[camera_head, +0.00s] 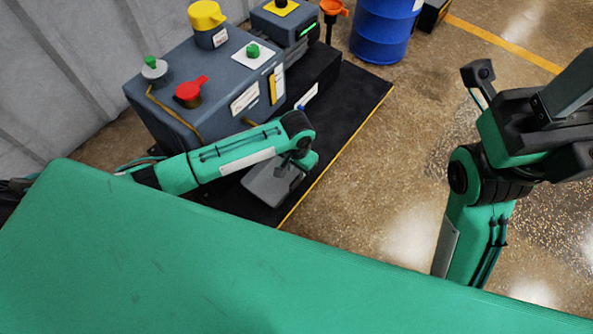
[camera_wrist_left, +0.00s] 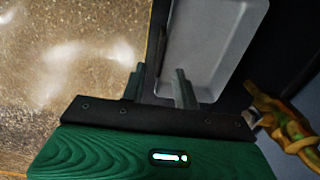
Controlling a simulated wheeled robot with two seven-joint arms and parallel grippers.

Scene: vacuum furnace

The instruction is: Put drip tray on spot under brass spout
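The drip tray (camera_head: 268,186) is a shallow grey tray, over the black mat beside the machine; I cannot tell whether it rests flat. My left gripper (camera_head: 292,163) is at its right side, partly hiding it. In the left wrist view the tray (camera_wrist_left: 212,45) fills the top middle. My left gripper (camera_wrist_left: 158,80) is open, one finger outside the tray's near-left rim and one over its inside, with gaps showing. Brass pipework (camera_wrist_left: 285,122) lies right of the tray there; a brass piece (camera_head: 249,122) shows on the machine's side. My right arm is at the right, its fingers not clear.
The grey-blue machine (camera_head: 175,75) carries red, green and yellow knobs. The black mat (camera_head: 345,110) has a yellow edge. A blue drum (camera_head: 383,30) and orange funnel (camera_head: 333,8) stand behind. Bare floor (camera_head: 370,190) lies to the right of the mat.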

